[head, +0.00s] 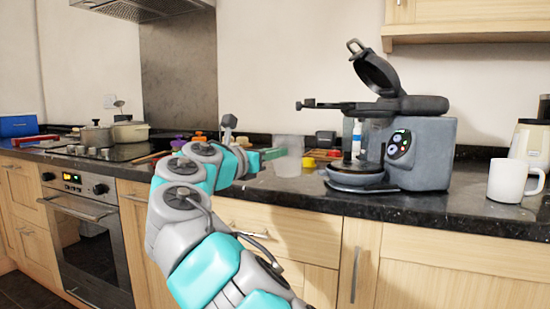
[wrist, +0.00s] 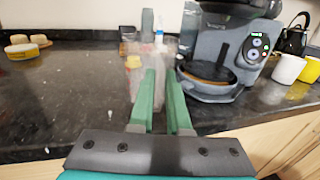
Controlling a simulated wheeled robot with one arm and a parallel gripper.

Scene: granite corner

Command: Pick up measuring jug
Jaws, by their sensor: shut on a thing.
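The measuring jug (head: 289,157) is a clear, faintly visible container over the granite counter, left of the grey coffee machine. It also shows in the wrist view (wrist: 138,62) at the far ends of my fingers. My gripper (wrist: 164,76) has green fingers, shut on the jug; in the head view its green fingers (head: 272,154) reach the jug from the left. The jug looks upright. I cannot tell whether its base touches the counter.
The coffee machine (head: 425,150) stands close to the jug's right, its lid raised. A white mug (head: 508,181) is at the far right. Small coloured items and a bottle (head: 357,138) stand behind. Pots (head: 96,137) sit on the hob. Counter left of the jug in the wrist view is mostly clear.

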